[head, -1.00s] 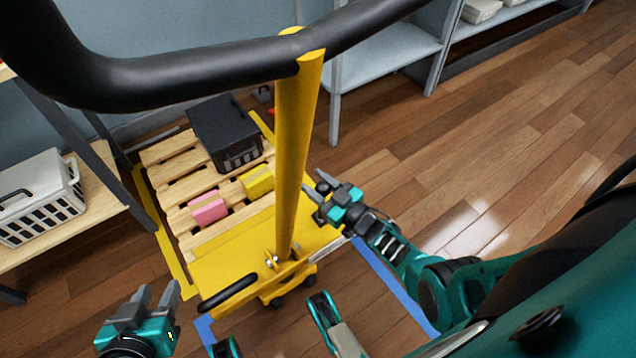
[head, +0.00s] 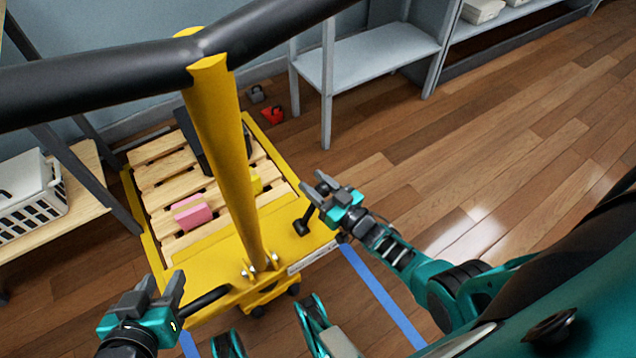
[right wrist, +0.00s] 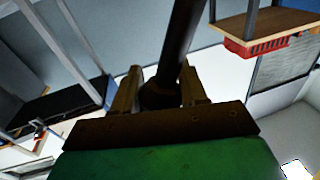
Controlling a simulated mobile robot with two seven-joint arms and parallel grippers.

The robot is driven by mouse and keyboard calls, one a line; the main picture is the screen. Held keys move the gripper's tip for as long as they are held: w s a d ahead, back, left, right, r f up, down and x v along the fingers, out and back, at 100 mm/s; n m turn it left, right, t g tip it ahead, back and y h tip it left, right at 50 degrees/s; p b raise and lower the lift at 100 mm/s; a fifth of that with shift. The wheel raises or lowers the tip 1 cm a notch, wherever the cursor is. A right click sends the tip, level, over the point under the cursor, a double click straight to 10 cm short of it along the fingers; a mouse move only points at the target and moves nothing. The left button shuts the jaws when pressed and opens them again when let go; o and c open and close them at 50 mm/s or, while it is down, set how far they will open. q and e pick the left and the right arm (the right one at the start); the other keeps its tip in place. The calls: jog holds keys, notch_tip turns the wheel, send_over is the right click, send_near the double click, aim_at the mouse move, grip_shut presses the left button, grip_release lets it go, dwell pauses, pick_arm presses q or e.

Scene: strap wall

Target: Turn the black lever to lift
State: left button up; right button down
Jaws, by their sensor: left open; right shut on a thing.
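The yellow pallet jack (head: 205,277) stands in front of me, with its yellow handle post (head: 228,160) and black handlebar (head: 110,78). A short black lever (head: 302,225) rises from the right side of the jack. My right gripper (head: 318,188) is shut on the lever's upper part; the fingers partly hide it. In the right wrist view a dark rod (right wrist: 182,45) stands between the two fingers (right wrist: 160,88). My left gripper (head: 165,284) is open and empty, beside a black bar (head: 207,299) at the jack's left front.
A shelf with a white basket (head: 30,190) stands left, a grey shelf (head: 375,55) behind. Floor at right is clear.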

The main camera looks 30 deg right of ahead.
pick_arm(q)
jog(key=shift+d, duration=0.1)
pick_arm(e)
jog(key=shift+d+f, duration=0.1)
jog(key=shift+d, duration=0.1)
jog(key=c, duration=1.1)
grip_release()
pick_arm(q)
jog(key=shift+f, duration=0.2)
pick_arm(e)
jog(key=o, duration=0.5)
jog(key=shift+c, duration=0.2)
pick_arm(q)
jog(key=shift+s, duration=0.1)
pick_arm(e)
jog(key=shift+s, duration=0.15)
